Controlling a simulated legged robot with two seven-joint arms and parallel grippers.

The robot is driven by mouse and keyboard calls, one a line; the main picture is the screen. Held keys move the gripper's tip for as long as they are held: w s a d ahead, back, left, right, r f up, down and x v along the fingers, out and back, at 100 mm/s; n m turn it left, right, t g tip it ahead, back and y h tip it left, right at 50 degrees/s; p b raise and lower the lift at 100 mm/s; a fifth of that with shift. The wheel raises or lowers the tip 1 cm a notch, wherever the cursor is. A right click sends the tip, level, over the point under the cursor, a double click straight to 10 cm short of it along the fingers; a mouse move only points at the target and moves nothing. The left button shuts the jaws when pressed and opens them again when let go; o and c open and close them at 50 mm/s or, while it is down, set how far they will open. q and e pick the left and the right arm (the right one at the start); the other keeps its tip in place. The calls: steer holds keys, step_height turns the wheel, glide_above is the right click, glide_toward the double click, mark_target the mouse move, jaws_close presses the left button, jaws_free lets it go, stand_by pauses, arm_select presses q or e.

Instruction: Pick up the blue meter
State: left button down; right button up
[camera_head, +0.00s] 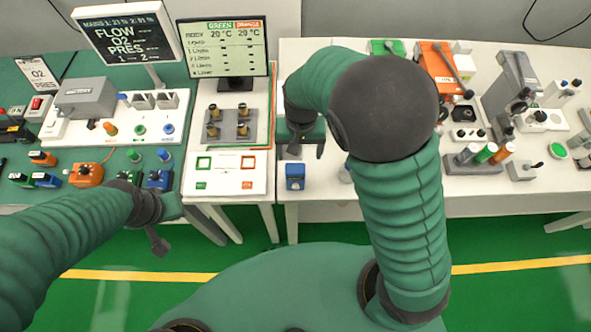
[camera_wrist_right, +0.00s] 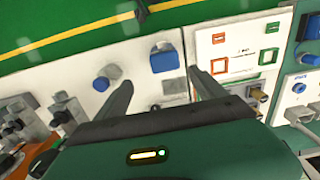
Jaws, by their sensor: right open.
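A small blue meter (camera_head: 295,184) stands by itself near the front edge of the white table. My right gripper (camera_head: 306,151) is open and empty, just behind the meter and above the table. In the right wrist view the blue meter (camera_wrist_right: 165,62) lies beyond the gap between the two open fingers (camera_wrist_right: 161,92), apart from both. My left gripper (camera_head: 168,224) hangs in front of the left table's front edge, and its finger opening is unclear.
A grey-and-blue item (camera_wrist_right: 107,78) stands beside the meter, mostly hidden behind my right arm in the head view. A white panel with green and red squares (camera_head: 225,184) is to the left. Several devices (camera_head: 465,135) crowd the right side.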

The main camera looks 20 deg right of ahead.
mark_target(297, 167)
steer(key=f, duration=1.1)
steer(key=shift+w+a+f, duration=0.1)
steer(key=shift+a+f, duration=0.1)
steer(key=shift+a, duration=0.05)
steer(key=shift+f, duration=0.35)
steer(key=f, duration=0.1)
steer(key=f+p, duration=0.1)
steer(key=f, duration=0.2)
steer(key=shift+a+p, duration=0.3)
steer(key=shift+p, duration=0.05)
steer(key=shift+a+f, duration=0.1)
steer(key=shift+f, duration=0.25)
steer(key=c, duration=0.9)
jaws_close()
